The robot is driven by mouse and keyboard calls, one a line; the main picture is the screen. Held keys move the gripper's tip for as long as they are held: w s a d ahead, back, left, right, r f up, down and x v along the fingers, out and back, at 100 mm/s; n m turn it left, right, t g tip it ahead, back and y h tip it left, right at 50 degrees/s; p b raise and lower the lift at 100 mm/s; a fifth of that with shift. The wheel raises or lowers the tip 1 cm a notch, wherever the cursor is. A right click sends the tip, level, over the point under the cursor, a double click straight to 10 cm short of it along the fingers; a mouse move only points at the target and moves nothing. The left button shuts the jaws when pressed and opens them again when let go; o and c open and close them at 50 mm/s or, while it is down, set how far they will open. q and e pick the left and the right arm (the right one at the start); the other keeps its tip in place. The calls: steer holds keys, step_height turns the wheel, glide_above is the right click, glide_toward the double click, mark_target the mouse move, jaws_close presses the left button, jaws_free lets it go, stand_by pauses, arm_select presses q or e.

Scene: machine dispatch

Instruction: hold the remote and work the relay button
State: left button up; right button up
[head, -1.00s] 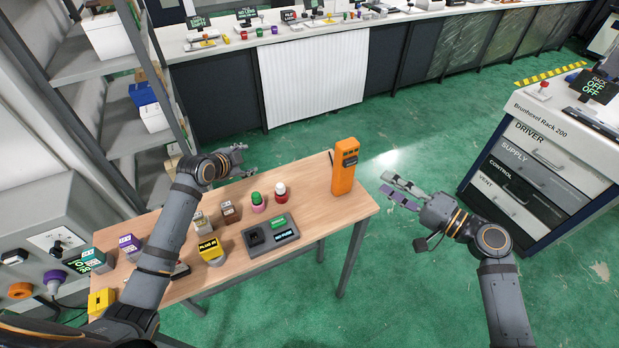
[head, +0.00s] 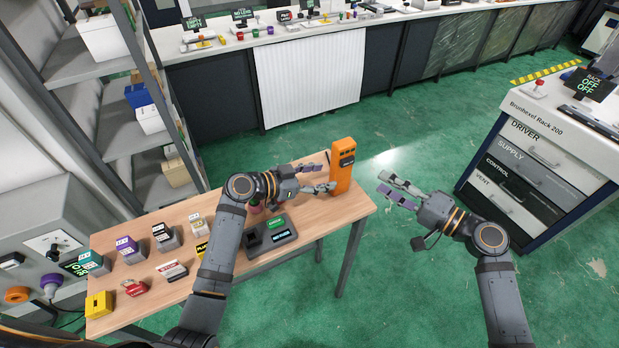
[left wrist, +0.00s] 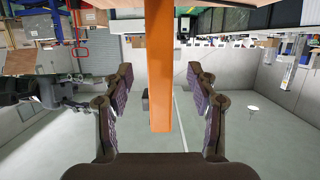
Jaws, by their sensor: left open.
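The orange remote (head: 343,160) stands upright at the right end of the wooden table. My left gripper (head: 322,176) is open just left of it, its fingers pointing at it. In the left wrist view the remote (left wrist: 160,80) runs between the two open fingers, with a gap on each side. My right gripper (head: 386,184) is open and empty over the floor, right of the table. I cannot tell which button is the relay button. A red button (head: 540,86) sits on top of the rack cabinet at the right.
A grey device with a green label (head: 283,238) lies on the table (head: 190,277) below my left wrist. Several small labelled blocks (head: 128,250) stand on the table's left part. A grey wall panel (head: 35,215) is at far left. The rack cabinet (head: 540,160) stands right, with open green floor before it.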

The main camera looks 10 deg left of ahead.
mark_target(332, 175)
arm_select(q)
steer(key=x, duration=0.7)
jaws_close()
stand_by(0.6)
stand_by(0.4)
arm_select(e)
jaws_close()
stand_by(1.2)
